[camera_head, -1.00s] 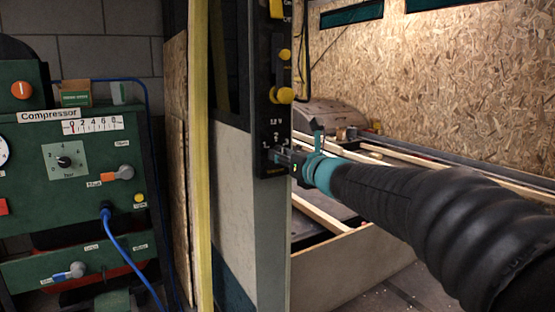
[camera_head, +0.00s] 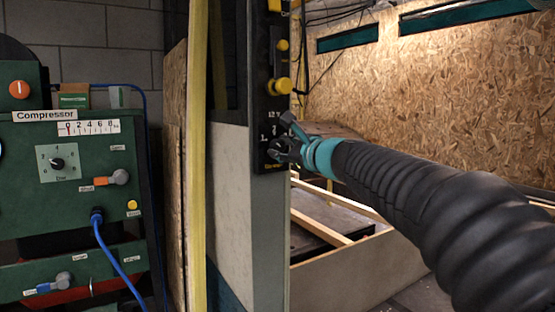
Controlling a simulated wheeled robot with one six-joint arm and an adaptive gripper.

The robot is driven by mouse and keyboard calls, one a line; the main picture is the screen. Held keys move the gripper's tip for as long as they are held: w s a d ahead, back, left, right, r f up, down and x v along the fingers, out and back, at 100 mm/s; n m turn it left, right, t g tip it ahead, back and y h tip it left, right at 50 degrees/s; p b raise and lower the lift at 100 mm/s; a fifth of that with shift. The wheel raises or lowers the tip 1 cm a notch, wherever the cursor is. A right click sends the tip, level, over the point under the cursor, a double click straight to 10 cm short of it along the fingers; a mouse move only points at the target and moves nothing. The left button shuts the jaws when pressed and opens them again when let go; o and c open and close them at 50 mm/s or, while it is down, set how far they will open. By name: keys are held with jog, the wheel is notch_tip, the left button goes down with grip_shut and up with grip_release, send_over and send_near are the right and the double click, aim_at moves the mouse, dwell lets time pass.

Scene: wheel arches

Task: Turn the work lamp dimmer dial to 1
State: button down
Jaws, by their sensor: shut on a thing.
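A narrow black control panel (camera_head: 262,105) is mounted upright on the end of the partition. At its lower end is a dial (camera_head: 273,150) with white scale marks around it; the readable ones include a 1 at the left and a 2 above. A small yellow label, too blurred to read, sits below the dial. My gripper (camera_head: 279,148) reaches in from the right and is shut on the dial. The fingers and wrist hide most of the dial, so I cannot tell where its pointer stands.
Yellow knobs (camera_head: 279,86) sit higher on the panel. A green compressor cabinet (camera_head: 95,150) with its own dial (camera_head: 57,163), levers and a blue hose (camera_head: 118,262) stands at the left. Wooden frame pieces (camera_head: 322,228) and a low wooden box lie behind my arm.

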jog(key=shift+s+a+n+b, duration=0.15)
jog(key=shift+n+b, duration=0.35)
jog(key=shift+n, duration=0.4)
jog(key=c, duration=0.8)
grip_release()
jog(key=shift+a+r, duration=0.1)
jog(key=shift+o, duration=0.2)
jog(key=shift+d, duration=0.2)
jog(key=v, duration=1.2)
